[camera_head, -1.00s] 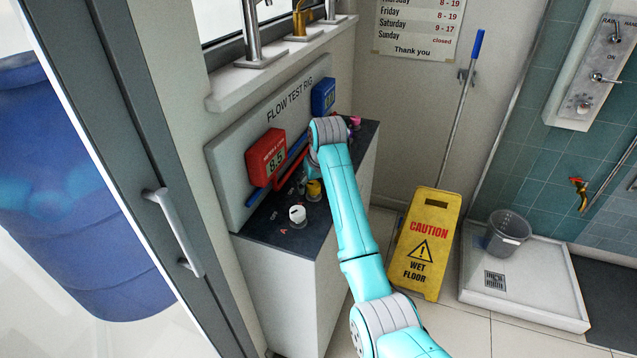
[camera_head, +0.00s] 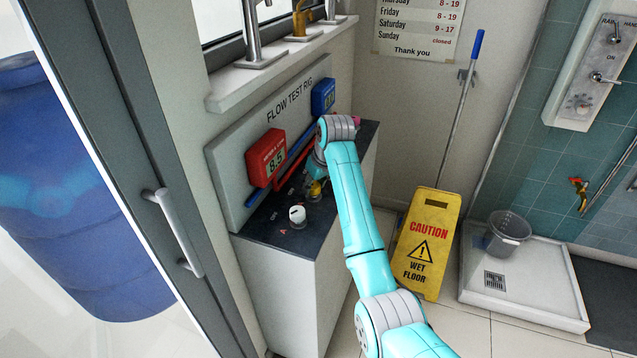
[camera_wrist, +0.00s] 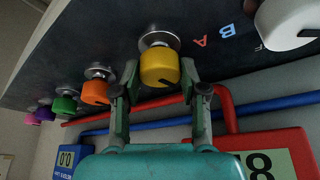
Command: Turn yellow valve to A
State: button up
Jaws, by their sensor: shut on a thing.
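The yellow valve (camera_wrist: 159,68) is a round knob on a metal base, on the dark top of the flow test rig. My gripper (camera_wrist: 158,80) has a finger on each side of the yellow knob and is shut on it in the wrist view. A red letter A (camera_wrist: 200,41) and a blue letter B (camera_wrist: 223,30) are marked on the dark top to the right of the knob. In the head view the yellow valve (camera_head: 315,188) shows only in part, beside my arm, and my fingertips are hard to make out there.
A white knob (camera_wrist: 288,22) stands on one side of the yellow valve; orange (camera_wrist: 95,91), green (camera_wrist: 64,105) and purple knobs (camera_wrist: 43,114) stand on the other. Red and blue pipes (camera_wrist: 225,105) and a red meter reading 8.5 (camera_head: 266,158) are close by. A caution sign (camera_head: 427,245) stands on the floor.

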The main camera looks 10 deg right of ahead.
jog(key=n, duration=0.1)
jog(key=n+g+y, duration=0.1)
jog(key=n, duration=0.3)
jog(key=shift+w+d+y, duration=0.1)
jog(key=shift+d+y, duration=0.15)
jog(key=shift+y, duration=0.05)
jog(key=shift+n+g+y, duration=0.3)
jog(key=shift+n+g, duration=0.5)
jog(key=shift+n, duration=1.3)
jog(key=shift+f, duration=0.1)
jog(key=o, duration=1.1)
jog(key=shift+o, duration=0.2)
